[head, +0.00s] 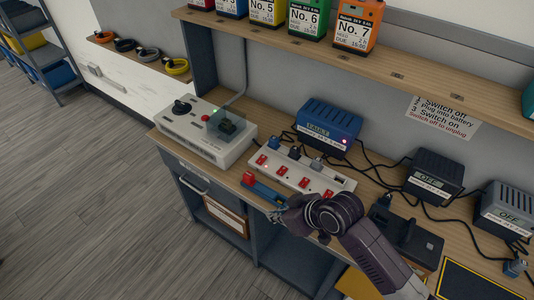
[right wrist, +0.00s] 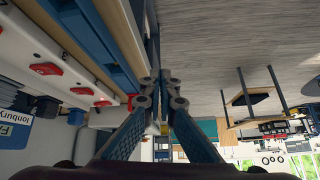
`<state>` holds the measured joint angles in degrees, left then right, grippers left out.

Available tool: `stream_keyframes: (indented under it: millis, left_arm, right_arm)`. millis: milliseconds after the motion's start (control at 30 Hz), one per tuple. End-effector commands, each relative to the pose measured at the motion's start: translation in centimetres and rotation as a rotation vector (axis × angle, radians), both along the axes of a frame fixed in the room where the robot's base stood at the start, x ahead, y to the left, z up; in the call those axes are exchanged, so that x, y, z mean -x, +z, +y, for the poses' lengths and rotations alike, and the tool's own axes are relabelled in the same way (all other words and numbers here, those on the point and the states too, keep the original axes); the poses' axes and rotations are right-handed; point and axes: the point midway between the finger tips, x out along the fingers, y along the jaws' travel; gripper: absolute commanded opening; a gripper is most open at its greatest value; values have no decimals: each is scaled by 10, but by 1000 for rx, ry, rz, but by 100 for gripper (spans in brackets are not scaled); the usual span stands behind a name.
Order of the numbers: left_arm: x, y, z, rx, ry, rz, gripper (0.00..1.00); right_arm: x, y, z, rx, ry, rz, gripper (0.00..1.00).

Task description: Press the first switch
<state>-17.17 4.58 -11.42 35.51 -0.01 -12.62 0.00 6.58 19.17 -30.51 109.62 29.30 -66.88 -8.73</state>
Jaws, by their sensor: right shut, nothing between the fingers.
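A white power strip (head: 343,184) lies on the wooden bench with several red rocker switches along its front side. The leftmost red switch (head: 261,160) shows clear in the head view. In the right wrist view, red switches (right wrist: 45,69) show on the white strip (right wrist: 28,45) at the left. My right gripper (head: 273,214) is shut and empty at the bench's front edge, in front of the strip and apart from the switches. Its fingertips meet in the middle of the right wrist view (right wrist: 160,80). My left gripper is not in view.
A blue bar (head: 266,191) with a red end lies between my right gripper and the strip. A white box with a black knob (head: 182,107) stands left. A blue charger (head: 328,125) reading FAULT and dark chargers (head: 434,177) stand behind and right, with cables. A shelf (head: 400,77) overhangs.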

Motion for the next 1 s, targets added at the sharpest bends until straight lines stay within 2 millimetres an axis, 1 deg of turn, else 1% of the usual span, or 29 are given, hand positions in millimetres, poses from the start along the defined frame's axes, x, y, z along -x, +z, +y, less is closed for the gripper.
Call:
stream_keyframes:
  millis: [33, 133, 200, 267, 300, 400, 500, 600, 667, 1000]
  left_arm:
    - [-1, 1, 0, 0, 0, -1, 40]
    - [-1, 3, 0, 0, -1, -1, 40]
    - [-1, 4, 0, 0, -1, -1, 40]
    - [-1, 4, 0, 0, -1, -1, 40]
    - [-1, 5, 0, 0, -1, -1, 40]
    - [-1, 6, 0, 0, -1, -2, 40]
    - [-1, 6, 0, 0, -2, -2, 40]
    - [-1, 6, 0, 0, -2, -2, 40]
    - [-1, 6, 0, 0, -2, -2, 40]
    - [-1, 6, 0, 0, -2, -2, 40]
  right_arm:
    - [-18, 9, 4, 3, 36, -28, 0]
    - [-50, 26, 11, 1, 106, -72, 0]
    - [-75, 39, 10, 6, 144, -100, 0]
    - [-97, 50, 6, 12, 165, -122, 0]
    - [-110, 58, 1, 15, 173, -136, 0]
    - [-140, 77, -11, 23, 180, -167, 0]
    - [-162, 92, -23, 29, 175, -189, 0]
    - [-174, 101, -31, 31, 168, -201, 0]
    - [-177, 104, -33, 31, 167, -205, 0]
    - [-178, 105, -33, 30, 167, -207, 0]
